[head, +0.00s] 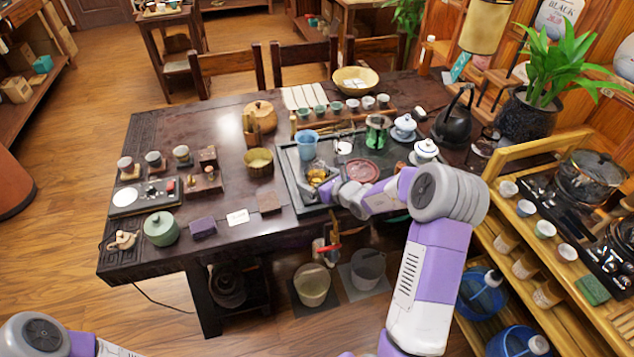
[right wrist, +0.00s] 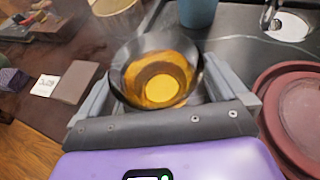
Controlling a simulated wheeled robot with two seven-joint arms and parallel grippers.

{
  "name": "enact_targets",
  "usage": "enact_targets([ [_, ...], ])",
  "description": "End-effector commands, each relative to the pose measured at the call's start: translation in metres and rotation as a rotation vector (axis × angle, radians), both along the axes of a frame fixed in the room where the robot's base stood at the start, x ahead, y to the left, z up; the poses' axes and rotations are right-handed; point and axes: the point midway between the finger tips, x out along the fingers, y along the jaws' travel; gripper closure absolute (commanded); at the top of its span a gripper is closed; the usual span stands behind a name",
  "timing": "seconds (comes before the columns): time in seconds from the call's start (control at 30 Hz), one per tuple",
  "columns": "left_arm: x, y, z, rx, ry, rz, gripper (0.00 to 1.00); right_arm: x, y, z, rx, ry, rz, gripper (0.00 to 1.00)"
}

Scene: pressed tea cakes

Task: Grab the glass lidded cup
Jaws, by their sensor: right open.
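A glass cup with amber contents (head: 317,176), which looks like the glass lidded cup, stands at the near left of the dark tea tray (head: 287,160). In the right wrist view the round cup (right wrist: 158,80) has a dark rim and a yellow-orange middle; I cannot clearly tell its lid. My right gripper (head: 328,188) is open, with one finger on each side of the cup in the right wrist view (right wrist: 160,88). I cannot tell whether the fingers touch it. My left gripper is out of view; only part of my left arm shows at the lower left.
A dark red round dish (head: 362,171) lies just right of the cup, also in the right wrist view (right wrist: 295,110). A blue cup (head: 306,145) and a woven bowl (head: 259,162) stand behind and left. White-and-blue lidded cups (head: 424,151) stand further right.

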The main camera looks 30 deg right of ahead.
Motion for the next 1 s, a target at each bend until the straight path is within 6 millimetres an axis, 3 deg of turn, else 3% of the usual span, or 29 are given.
enact_targets([
  [0.17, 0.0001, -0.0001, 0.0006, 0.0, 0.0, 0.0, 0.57, 0.0002, 0.0001, 0.0007, -0.001, 0.0, 0.0, 0.0],
  [0.8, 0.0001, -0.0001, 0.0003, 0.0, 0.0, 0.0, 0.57, -0.0017, -0.0002, -0.0028, 0.0, 0.009, -0.001, 0.96],
  [1.0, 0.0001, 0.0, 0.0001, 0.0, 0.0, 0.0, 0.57, -0.0029, -0.0003, -0.0054, 0.003, 0.015, -0.002, 1.0],
])
